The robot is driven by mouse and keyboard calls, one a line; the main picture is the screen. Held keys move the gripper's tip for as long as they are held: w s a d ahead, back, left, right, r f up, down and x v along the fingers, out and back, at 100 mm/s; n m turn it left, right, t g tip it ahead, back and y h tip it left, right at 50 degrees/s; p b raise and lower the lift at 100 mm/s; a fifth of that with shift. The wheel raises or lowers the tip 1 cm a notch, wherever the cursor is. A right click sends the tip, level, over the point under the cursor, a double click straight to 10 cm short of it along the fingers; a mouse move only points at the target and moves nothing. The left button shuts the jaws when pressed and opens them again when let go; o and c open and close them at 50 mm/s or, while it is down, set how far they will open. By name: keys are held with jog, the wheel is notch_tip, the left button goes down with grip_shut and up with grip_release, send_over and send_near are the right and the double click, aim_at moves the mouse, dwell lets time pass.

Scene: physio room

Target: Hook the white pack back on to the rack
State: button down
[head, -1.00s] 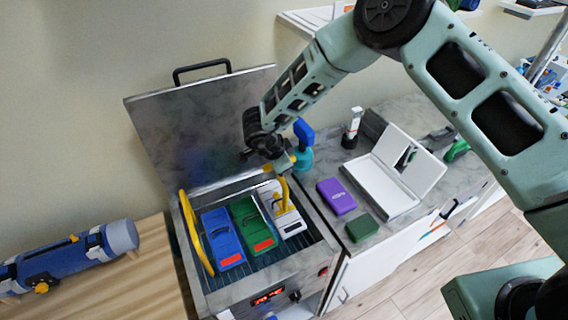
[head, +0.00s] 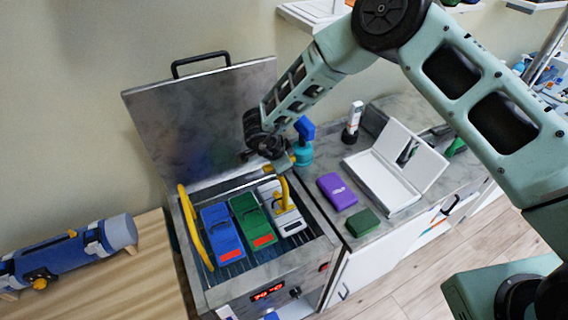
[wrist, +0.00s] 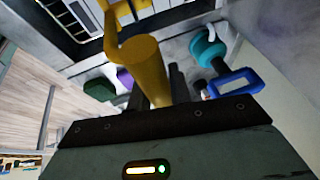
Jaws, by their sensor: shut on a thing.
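The white pack (head: 290,222) is at the right end of the row in the open steel tank (head: 225,299), beside the green pack (head: 250,217). My gripper (head: 277,160) is above the tank's back right part, shut on a yellow hook tool. The tool's thick yellow handle (wrist: 146,66) stands between my fingers in the wrist view. Its thin yellow bend (head: 285,188) reaches down to the white pack's top. I cannot tell whether the hook is through the pack. The rack (head: 234,268) shows as dark bars under the packs. The wrist view cuts off the packs.
A blue pack (head: 222,236) lies left of the green one.

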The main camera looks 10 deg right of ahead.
jog(key=shift+f+b, duration=0.55)
jog(key=shift+f, duration=0.45)
jog(key=shift+s, duration=0.15)
dwell(0.4)
jog(key=s+d+p, duration=0.1)
jog(key=s+d, duration=0.1)
jog(key=s, duration=0.4)
jog(key=shift+s+d, duration=0.3)
jog(key=shift+s, duration=0.05)
dwell(1.1)
notch_tip(320, 180, up, 11)
jog(key=p, duration=0.4)
dwell(1.0)
